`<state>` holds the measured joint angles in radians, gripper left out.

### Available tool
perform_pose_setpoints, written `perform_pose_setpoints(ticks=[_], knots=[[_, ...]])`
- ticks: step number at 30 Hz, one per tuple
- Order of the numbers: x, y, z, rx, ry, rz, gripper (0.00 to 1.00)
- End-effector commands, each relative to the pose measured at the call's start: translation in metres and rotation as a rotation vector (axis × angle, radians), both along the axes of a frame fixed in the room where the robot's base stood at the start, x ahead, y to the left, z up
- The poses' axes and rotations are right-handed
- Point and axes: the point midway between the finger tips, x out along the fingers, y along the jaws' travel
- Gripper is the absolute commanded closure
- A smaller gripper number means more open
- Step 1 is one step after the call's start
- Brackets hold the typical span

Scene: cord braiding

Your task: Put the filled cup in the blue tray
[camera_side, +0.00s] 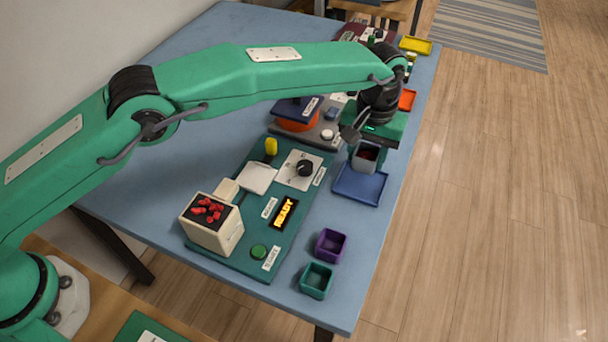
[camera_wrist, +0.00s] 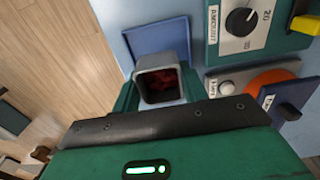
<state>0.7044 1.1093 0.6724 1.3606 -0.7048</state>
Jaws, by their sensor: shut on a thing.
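The filled cup (camera_side: 366,158) is a grey square cup with dark red contents, which also show inside it in the wrist view (camera_wrist: 160,82). My gripper (camera_side: 368,150) is shut on the cup, with a green finger on either side of it. The blue tray (camera_side: 359,188) is a shallow square tray on the table near its right edge. In the side view the cup overlaps the tray's far part, and in the wrist view the tray (camera_wrist: 150,38) shows behind the cup. I cannot tell whether the cup's bottom touches the tray.
A purple cup (camera_side: 330,244) and a teal cup (camera_side: 316,280) stand nearer on the table. A green board carries a dispenser with red pieces (camera_side: 210,222), a lit READY sign (camera_side: 285,213) and a dial (camera_side: 304,168). An orange and blue device (camera_side: 298,114) stands behind. The table edge lies close right.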

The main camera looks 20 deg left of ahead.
Motion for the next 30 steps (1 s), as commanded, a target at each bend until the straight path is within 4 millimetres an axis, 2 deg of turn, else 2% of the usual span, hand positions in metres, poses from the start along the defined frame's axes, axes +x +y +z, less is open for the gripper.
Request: perform_pose_setpoints(ticks=[11, 30], knots=[[0.0, 0.0, -0.005, 0.0, 0.0, 0.0, 0.79], [0.0, 0.0, -0.047, 0.001, 0.001, 0.0, 0.79]])
